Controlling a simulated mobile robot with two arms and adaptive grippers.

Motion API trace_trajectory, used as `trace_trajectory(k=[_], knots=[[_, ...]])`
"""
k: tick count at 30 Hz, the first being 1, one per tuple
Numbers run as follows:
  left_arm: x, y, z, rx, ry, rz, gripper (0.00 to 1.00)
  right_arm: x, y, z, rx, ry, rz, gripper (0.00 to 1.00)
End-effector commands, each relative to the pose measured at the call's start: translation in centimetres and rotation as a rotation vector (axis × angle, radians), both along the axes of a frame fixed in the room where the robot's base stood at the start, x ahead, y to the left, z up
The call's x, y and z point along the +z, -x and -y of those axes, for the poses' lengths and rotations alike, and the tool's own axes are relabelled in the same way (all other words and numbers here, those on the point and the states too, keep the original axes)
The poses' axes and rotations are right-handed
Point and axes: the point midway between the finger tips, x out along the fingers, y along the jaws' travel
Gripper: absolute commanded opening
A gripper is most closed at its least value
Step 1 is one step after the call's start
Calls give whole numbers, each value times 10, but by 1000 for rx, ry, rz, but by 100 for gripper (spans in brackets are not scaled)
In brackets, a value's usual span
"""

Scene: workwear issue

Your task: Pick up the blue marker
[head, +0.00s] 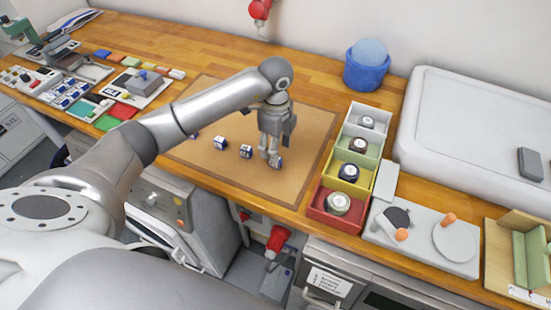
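Several small blue-and-white blocks sit in a row on the brown mat (205,163). No pen-like blue marker stands out, and I cannot tell which of these is the blue marker. One block (220,143) and another block (246,151) stand free, left of my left gripper (269,156). A further block (277,162) is right at the gripper's fingertips, partly covered by them. The gripper points down, with its fingertips low near the mat. I cannot tell whether the fingers are closed on that block. My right gripper is not in view.
Right of the mat stands a row of coloured bins (322,207) holding round items. A blue tub (365,72) and a large pale case (470,130) are behind them. A grey board (425,240) lies at right. Cards and small parts crowd the left; the mat's right side is clear.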

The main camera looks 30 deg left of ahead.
Motion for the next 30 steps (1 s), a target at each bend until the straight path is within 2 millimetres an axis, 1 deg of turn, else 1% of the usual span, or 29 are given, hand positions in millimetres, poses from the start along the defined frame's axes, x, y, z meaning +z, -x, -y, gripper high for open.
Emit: trace_trajectory(k=[4,7,11,12,15,18,23,24,26,30], knots=[[-9,0,0,0,1,-1,46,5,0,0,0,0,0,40],[-18,1,1,0,2,-3,46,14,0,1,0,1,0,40],[-36,2,0,0,1,-4,46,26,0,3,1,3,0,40],[-44,1,1,0,2,-3,46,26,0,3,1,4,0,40],[-55,0,1,-1,3,0,46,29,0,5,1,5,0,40],[-60,1,0,-1,2,0,46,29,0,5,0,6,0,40],[-60,0,0,-2,2,1,46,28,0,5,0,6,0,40],[-60,0,0,-2,2,2,45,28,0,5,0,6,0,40],[-60,0,0,-2,2,2,37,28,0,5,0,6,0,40],[-60,0,0,-2,2,2,19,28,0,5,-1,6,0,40]])
